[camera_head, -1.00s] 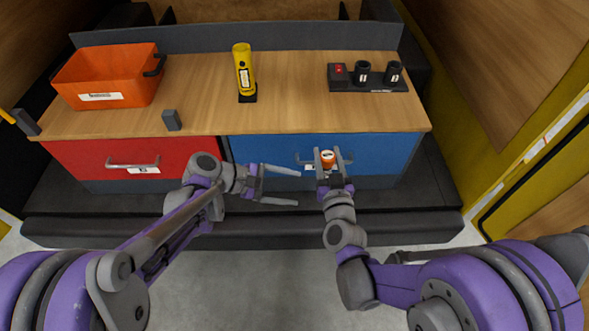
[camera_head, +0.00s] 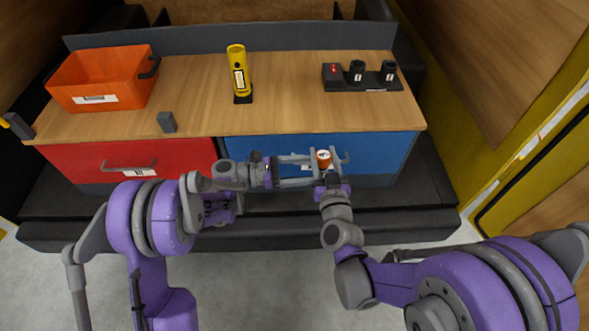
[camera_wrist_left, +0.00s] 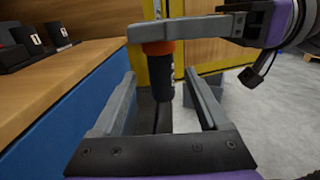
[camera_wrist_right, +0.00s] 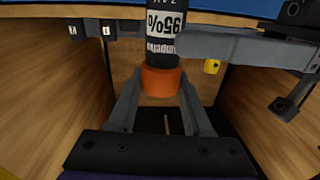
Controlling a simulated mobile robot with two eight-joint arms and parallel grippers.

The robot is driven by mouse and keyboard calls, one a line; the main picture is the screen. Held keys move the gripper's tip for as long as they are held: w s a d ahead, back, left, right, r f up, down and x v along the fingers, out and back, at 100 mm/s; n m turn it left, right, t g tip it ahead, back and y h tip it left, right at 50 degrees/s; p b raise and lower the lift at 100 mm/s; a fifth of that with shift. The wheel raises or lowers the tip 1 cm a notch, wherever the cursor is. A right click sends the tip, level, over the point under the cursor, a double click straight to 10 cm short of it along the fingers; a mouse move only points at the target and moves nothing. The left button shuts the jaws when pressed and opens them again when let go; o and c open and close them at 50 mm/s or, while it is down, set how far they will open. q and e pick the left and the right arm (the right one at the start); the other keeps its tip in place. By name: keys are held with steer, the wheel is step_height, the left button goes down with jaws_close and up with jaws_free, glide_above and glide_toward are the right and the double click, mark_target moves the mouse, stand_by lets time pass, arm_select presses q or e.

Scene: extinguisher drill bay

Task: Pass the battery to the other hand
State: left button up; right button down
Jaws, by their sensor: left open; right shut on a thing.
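The battery (camera_head: 323,157) is a small cylinder with an orange end and a dark, labelled body. It is in my right gripper (camera_head: 324,172), in front of the blue drawer. In the right wrist view, my right fingers close on its orange band (camera_wrist_right: 160,81), and the white label reads 95% upside down. My left gripper (camera_head: 303,168) is open and comes in from the left. In the left wrist view, the dark body of the battery (camera_wrist_left: 163,82) hangs between my open left fingers, with no clear contact. My right finger (camera_wrist_left: 185,29) crosses its orange end there.
On the wooden counter (camera_head: 290,110) stand an orange bin (camera_head: 100,85), a yellow flashlight (camera_head: 238,70), a small grey block (camera_head: 167,122) and a black charger (camera_head: 343,80) with a red switch. The red drawer (camera_head: 125,162) and blue drawer (camera_head: 385,150) look shut.

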arm_select(q)
steer(key=d, duration=0.7)
steer(key=shift+w, duration=0.35)
steer(key=shift+d, duration=0.1)
steer(key=shift+c, duration=0.4)
jaws_close()
arm_select(e)
steer(key=shift+c, duration=1.2)
jaws_free()
